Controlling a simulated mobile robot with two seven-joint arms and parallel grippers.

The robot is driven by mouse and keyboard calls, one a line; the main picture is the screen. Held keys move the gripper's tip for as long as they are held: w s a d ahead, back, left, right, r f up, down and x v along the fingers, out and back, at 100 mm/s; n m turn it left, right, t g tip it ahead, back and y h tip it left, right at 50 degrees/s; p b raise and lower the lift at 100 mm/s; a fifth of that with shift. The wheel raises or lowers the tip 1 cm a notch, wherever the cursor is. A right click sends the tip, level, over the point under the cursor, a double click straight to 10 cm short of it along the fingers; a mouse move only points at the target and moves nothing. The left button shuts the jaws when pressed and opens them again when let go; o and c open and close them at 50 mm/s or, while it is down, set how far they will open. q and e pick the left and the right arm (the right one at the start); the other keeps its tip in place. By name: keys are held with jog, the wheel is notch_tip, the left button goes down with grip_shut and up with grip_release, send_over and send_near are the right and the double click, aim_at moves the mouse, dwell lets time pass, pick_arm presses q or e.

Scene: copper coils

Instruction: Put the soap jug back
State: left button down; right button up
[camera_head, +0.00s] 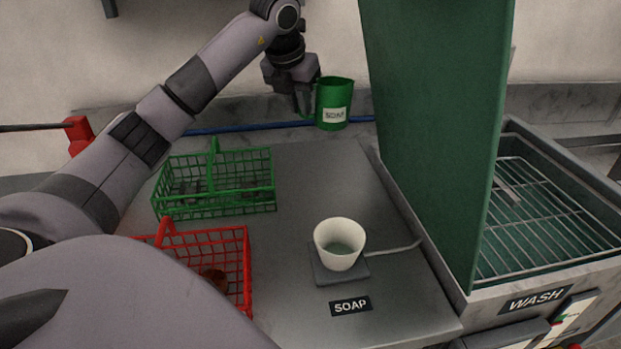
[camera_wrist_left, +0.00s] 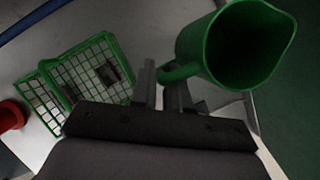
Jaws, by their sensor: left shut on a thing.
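The green soap jug (camera_head: 332,104), with a white SOAP label, is upright near the back of the grey worktop. It also shows in the left wrist view (camera_wrist_left: 215,45), where I look into its open top. My left gripper (camera_head: 302,104) is shut on the jug's handle, to the left of its body; the fingers show in the left wrist view (camera_wrist_left: 166,90). In the head view I cannot tell whether the jug's base touches the surface. A white cup (camera_head: 339,245) holding greenish contents stands on a small dark square pad (camera_head: 325,275), behind the SOAP plate (camera_head: 350,306). My right gripper is not in view.
A green wire basket (camera_head: 215,183) and a red wire basket (camera_head: 240,262) stand on the left of the worktop. A tall green panel (camera_head: 437,130) rises beside the wash basin (camera_head: 545,215) with its wire rack. The worktop between jug and cup is clear.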

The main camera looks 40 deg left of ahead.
pick_arm(q)
notch_tip(320, 180, down, 17)
jog(key=shift+r, duration=0.1)
dwell(0.4)
jog(key=c, duration=1.1)
grip_release()
jog(key=v, duration=1.2)
jog(key=shift+b, duration=0.4)
